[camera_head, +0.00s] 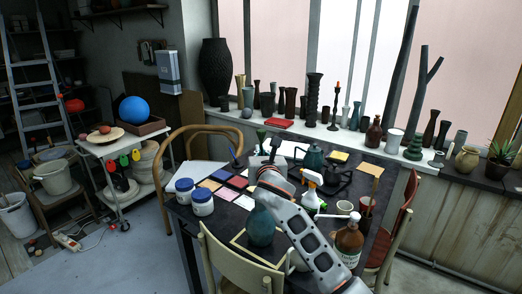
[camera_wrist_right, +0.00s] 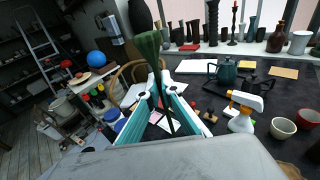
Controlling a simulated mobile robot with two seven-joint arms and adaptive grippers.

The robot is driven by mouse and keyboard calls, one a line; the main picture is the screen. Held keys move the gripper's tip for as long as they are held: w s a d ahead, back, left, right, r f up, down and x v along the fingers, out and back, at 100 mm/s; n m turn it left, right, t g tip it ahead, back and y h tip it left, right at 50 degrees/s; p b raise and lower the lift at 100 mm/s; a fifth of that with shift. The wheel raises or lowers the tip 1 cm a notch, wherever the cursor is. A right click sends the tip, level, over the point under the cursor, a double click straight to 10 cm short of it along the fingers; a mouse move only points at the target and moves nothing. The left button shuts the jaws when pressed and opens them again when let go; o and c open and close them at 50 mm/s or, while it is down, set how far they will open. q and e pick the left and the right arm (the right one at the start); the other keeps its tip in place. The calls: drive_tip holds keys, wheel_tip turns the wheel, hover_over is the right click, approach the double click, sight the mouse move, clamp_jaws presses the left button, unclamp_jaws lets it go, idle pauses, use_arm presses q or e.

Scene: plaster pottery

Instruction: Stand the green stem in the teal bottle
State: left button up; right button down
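The green stem (camera_wrist_right: 149,50) stands up between the fingers of my right gripper (camera_wrist_right: 160,98) in the right wrist view. It has a broad green top and a thin lower part, and the fingers are shut on it. In the head view the right gripper (camera_head: 268,158) is over the far part of the dark table, with the stem's green top (camera_head: 261,135) small above it. The teal bottle (camera_head: 261,228) stands upright at the near side of the table, beside my right forearm and well nearer than the gripper. The wrist view does not show the bottle. My left gripper is not in view.
A dark teal teapot (camera_head: 313,157), a spray bottle (camera_head: 311,192) and a brown bottle (camera_head: 348,240) stand right of my arm. Two white jars with blue lids (camera_head: 202,203) and coloured tiles (camera_head: 222,175) are at left. Chairs surround the table; vases line the sill.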

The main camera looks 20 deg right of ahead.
drive_tip(key=shift+f+b, duration=0.35)
drive_tip(key=shift+f, duration=1.1)
wheel_tip(320, 180, down, 9)
drive_tip(key=b, duration=0.3)
drive_tip(key=shift+f, duration=0.15)
idle(1.1)
